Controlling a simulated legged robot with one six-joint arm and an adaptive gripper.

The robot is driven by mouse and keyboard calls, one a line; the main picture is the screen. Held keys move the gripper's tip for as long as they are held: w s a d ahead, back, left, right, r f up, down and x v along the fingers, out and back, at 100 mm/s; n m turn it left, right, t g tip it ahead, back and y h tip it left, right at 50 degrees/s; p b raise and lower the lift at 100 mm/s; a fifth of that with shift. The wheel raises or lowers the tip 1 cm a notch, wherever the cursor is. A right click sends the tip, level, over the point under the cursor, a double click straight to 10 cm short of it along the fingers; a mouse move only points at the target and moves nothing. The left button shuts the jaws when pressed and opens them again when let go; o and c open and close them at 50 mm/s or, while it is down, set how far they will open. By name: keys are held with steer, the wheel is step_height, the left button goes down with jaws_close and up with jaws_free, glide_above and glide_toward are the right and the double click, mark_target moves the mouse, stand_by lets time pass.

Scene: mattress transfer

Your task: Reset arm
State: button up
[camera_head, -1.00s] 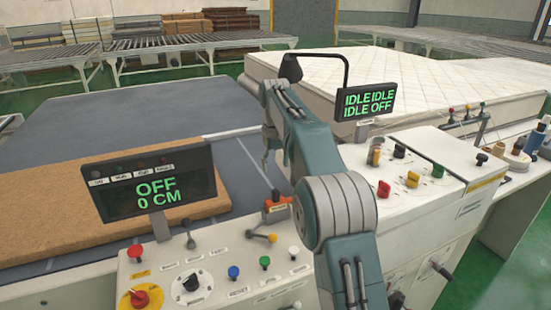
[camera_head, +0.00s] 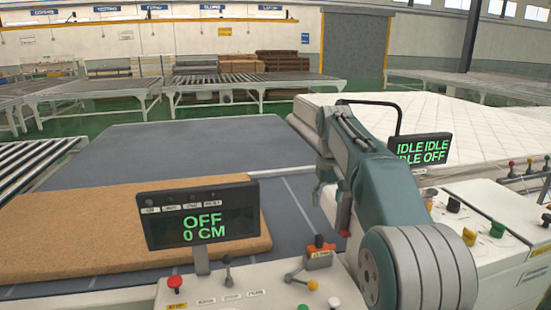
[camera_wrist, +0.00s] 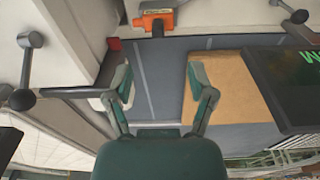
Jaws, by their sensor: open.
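My gripper is open and empty in the wrist view (camera_wrist: 163,85), its two green fingers spread apart above the grey table surface. In the head view my arm stands folded at the right of centre, over the machine; the gripper (camera_head: 322,190) shows only partly there, beside the arm. A tan mattress slab (camera_head: 110,235) lies flat on the grey table (camera_head: 200,150) at the left. It also shows in the wrist view (camera_wrist: 225,95), to the right of the fingers and apart from them. The display (camera_head: 200,214) reads OFF, 0 CM.
A control panel (camera_head: 235,292) with knobs and an orange clamp-like part (camera_head: 319,253) lies in front. A second display (camera_head: 424,148) reads IDLE and OFF. A white quilted mattress (camera_head: 450,120) lies at the right. Roller conveyors (camera_head: 250,80) stand at the back.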

steer(key=s+r+m+t, duration=0.1)
steer(key=s+r+t, duration=0.2)
steer(key=s, duration=1.6)
steer(key=s+f+t, duration=0.1)
steer(key=s+f, duration=0.4)
steer(key=s, duration=0.3)
steer(key=s+f+m, duration=0.1)
steer(key=s+f, duration=0.4)
steer(key=s, duration=0.2)
steer(key=shift+s+f+t, duration=0.25)
steer(key=shift+s+t, duration=0.15)
